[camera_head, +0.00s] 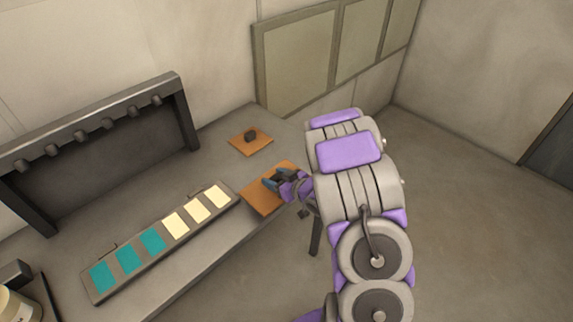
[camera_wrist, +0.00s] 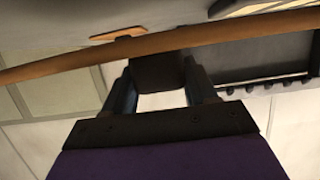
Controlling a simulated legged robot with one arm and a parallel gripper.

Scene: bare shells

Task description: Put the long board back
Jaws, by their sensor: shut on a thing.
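The orange-brown board (camera_head: 259,199), which I take to be the long board, is at the right end of the grey bench in the head view. Its near corner reaches the bench's front edge. I cannot tell whether it rests on the bench or is held above it. In the wrist view the board (camera_wrist: 225,34) shows edge-on, as a long strip across the picture. My gripper (camera_head: 272,182) is shut on the board's dark knob (camera_wrist: 158,73), which sits between the two fingers (camera_wrist: 161,92). My arm hides the board's right part in the head view.
A smaller orange board (camera_head: 238,142) with a dark knob lies behind on the bench. A grey strip (camera_head: 133,280) with teal and cream squares lies to the left. A dark rack with pegs (camera_head: 98,117) stands at the back left. Floor is clear at right.

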